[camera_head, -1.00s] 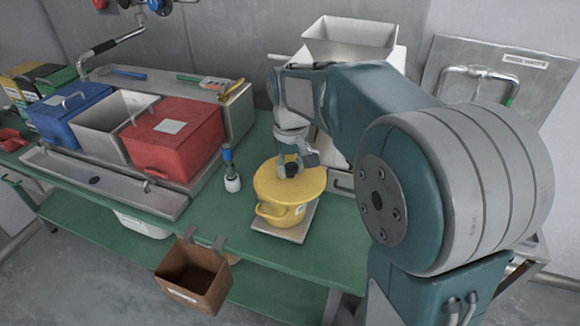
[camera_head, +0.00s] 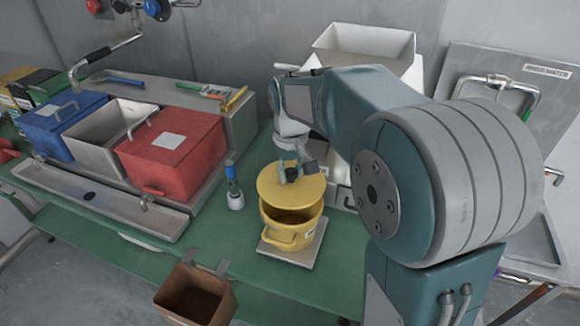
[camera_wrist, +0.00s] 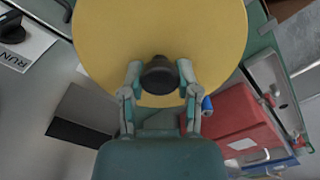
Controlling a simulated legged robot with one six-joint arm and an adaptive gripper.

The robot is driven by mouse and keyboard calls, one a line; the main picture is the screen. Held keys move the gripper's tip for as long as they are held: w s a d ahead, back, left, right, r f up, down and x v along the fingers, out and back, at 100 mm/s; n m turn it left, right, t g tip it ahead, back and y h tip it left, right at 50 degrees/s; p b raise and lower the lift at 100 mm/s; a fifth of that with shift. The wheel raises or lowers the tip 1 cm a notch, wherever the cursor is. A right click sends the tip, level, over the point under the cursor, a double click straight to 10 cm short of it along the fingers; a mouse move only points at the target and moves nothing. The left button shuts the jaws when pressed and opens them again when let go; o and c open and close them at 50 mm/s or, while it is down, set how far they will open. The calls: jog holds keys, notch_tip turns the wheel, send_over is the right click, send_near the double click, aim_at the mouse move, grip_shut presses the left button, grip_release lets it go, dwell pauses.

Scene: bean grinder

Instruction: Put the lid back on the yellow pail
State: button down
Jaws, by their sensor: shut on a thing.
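The yellow pail (camera_head: 288,236) stands upright on a grey square plate on the green bench. Its front opening shows dark below the lid. The round yellow lid (camera_head: 273,184) is raised just above the pail's rim, apart from it at the front. It fills the top of the wrist view (camera_wrist: 160,30). My gripper (camera_head: 292,172) is shut on the lid's dark knob (camera_wrist: 159,76), with a finger on each side of it in the wrist view. Whether the lid touches the pail's back rim is hidden.
A blue-topped bottle (camera_head: 234,186) stands left of the pail. Red (camera_head: 172,150) and blue (camera_head: 62,122) lidded bins flank an open steel bin. A brown box (camera_head: 195,297) hangs at the bench's front edge. A grey machine with a hopper (camera_head: 365,50) stands behind my arm.

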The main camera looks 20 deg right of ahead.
aim_at(291, 187)
jog(key=shift+f, duration=2.3)
jog(key=shift+s, duration=0.1)
dwell(0.5)
jog(key=shift+c, duration=1.3)
grip_release()
jog(key=shift+o, duration=1.3)
jog(key=shift+r, duration=3.45)
